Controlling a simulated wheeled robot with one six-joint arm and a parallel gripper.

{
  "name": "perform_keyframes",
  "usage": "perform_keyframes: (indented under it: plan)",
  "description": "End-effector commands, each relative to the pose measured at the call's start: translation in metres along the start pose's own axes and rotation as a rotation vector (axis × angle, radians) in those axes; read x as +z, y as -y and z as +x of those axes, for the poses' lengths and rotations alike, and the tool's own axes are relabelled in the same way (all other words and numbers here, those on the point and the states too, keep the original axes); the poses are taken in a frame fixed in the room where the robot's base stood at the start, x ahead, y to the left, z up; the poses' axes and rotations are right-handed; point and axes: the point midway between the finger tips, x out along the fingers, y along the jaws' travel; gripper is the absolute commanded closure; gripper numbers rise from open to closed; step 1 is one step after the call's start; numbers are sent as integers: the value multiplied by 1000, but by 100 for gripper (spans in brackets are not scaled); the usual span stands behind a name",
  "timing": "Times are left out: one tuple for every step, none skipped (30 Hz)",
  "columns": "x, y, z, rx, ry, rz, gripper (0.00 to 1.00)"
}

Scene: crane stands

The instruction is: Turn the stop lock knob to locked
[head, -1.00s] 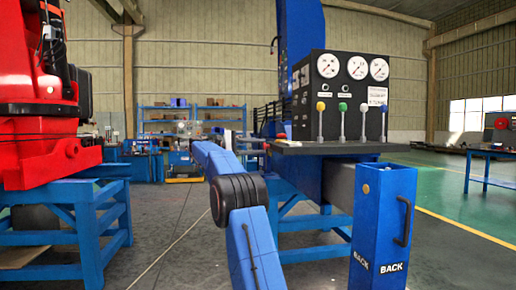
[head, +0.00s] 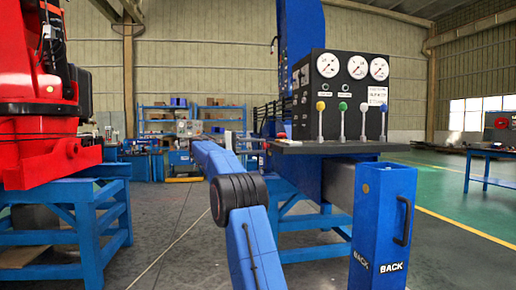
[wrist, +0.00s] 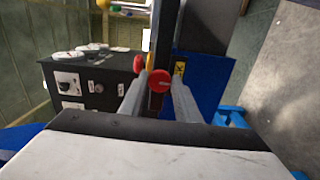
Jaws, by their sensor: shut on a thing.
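The stop lock knob, a round red knob with a small pale mark (wrist: 159,80), sits between the fingertips of my gripper (wrist: 158,84) in the wrist view. My gripper is shut on it, one finger on each side. The angle of the mark is too small to read surely. In the head view the knob area is at the left end of the black control console (head: 330,149), where a small red spot shows. My gripper there is small and partly hidden behind my blue arm.
The console has gauges (head: 327,65) and several levers with coloured tops (head: 343,107). In the wrist view another red knob (wrist: 139,64) stands close beside the left finger. A blue post marked BACK (head: 383,225) stands at right. A red machine (head: 45,110) stands left.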

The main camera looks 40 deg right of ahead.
Motion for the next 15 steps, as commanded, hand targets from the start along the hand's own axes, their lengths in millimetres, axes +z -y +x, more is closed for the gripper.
perform_keyframes:
  plan:
    - [0, 2, -1, -2, 1, -3, 93]
    - [0, 2, -1, -2, 2, -3, 93]
    - [0, 2, -1, -2, 2, -3, 93]
    - [0, 2, -1, -2, 2, -3, 93]
    - [0, 2, -1, -2, 2, -3, 66]
    - [0, 2, -1, -2, 1, -3, 56]
    - [0, 2, -1, -2, 1, -3, 53]
    - [0, 2, -1, -2, 1, -3, 53]
    - [0, 1, -1, -1, 1, -3, 53]
    - [0, 1, 0, -1, 1, -3, 53]
    - [0, 1, 0, -1, 1, -3, 53]
    - [0, 1, 0, -1, 1, -2, 53]
    - [0, 1, 0, -1, 1, -2, 53]
    - [0, 1, 0, -1, 1, -2, 53]
    - [0, 1, -1, -1, 1, -2, 53]
